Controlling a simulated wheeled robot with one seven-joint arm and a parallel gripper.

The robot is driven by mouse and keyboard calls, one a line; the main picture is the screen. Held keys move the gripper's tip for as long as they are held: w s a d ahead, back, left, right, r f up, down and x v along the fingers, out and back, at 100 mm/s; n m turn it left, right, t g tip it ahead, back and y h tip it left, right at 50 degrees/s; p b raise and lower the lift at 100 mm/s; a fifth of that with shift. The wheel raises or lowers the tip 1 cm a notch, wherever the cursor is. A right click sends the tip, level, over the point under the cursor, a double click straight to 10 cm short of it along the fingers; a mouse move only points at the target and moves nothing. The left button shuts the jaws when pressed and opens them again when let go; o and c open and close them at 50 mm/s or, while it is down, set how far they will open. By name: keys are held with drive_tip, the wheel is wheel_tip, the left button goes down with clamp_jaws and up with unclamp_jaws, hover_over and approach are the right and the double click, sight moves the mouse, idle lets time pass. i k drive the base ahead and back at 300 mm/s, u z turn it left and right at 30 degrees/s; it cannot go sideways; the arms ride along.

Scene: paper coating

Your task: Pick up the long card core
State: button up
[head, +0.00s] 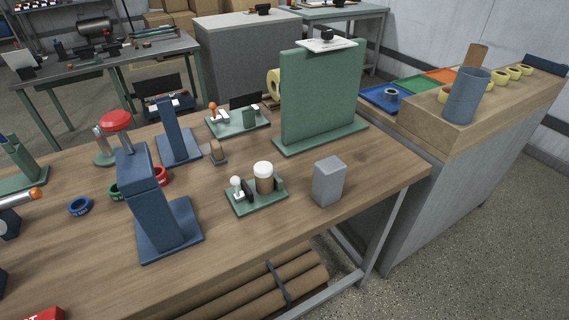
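A brown, card-coloured tube (478,56) shows its upper end above a blue-grey cylinder (467,98) on the wooden block at the right. It tilts slightly right, and its lower part is hidden; I cannot tell whether it stands inside the cylinder or behind it. Several long brown rolls (270,285) lie side by side under the front table, with a dark strap across them. I cannot tell for sure which of these is the long card core. My gripper is not in view.
On the wooden table (330,230) stand a tall green panel (322,95), blue stands (160,205), a grey block (329,182) and a green fixture with a white-topped brown jar (264,178). Yellow rings (513,73) and coloured trays (412,84) lie near the cylinder. Floor at right is clear.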

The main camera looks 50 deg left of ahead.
sight(263, 186)
drive_tip(key=u, duration=0.65)
drive_tip(key=i, duration=1.1)
drive_tip(key=u, duration=0.8)
